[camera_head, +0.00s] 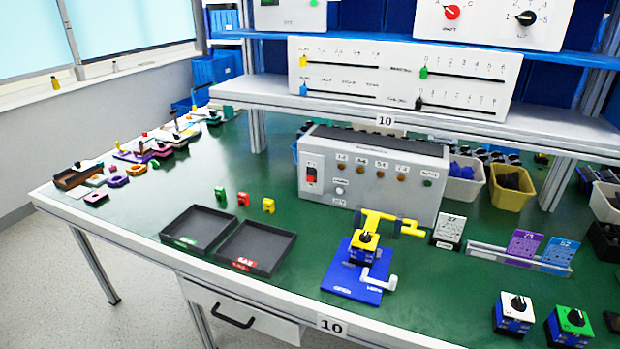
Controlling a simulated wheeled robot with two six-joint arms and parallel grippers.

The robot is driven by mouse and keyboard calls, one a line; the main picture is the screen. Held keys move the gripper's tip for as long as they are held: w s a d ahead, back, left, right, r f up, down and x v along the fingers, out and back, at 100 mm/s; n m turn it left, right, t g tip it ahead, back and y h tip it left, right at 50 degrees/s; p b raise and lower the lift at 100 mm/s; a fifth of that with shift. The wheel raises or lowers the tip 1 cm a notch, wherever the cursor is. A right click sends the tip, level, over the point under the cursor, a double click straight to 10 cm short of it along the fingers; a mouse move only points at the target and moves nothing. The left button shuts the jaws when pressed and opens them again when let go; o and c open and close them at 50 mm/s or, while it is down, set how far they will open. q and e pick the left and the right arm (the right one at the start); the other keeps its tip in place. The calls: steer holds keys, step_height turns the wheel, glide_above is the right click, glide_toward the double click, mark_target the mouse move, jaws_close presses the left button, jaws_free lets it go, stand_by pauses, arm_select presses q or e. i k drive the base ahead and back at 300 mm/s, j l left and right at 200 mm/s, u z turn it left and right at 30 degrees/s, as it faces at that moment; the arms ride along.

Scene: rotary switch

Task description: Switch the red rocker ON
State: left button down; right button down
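The red rocker (311,179) is small and sits on the left end of the front face of a grey control box (375,175). A white label plate surrounds it, and dark lettering above it is too small to read. I cannot tell for sure which way the rocker is tipped. Neither of my grippers shows in the head view, and nothing touches the rocker.
A blue-based fixture with a yellow arm (380,220) stands in front of the box's right half. Two black trays (258,248) lie front left of the box. Small green, red and yellow pieces (244,199) stand left of it. A shelf (400,122) overhangs behind.

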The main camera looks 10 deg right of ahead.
mark_target(311, 173)
steer(key=i+j+z, duration=0.85)
steer(key=j, duration=0.25)
steer(key=i+j+z, duration=0.3)
steer(key=j, duration=0.15)
steer(key=k, duration=0.1)
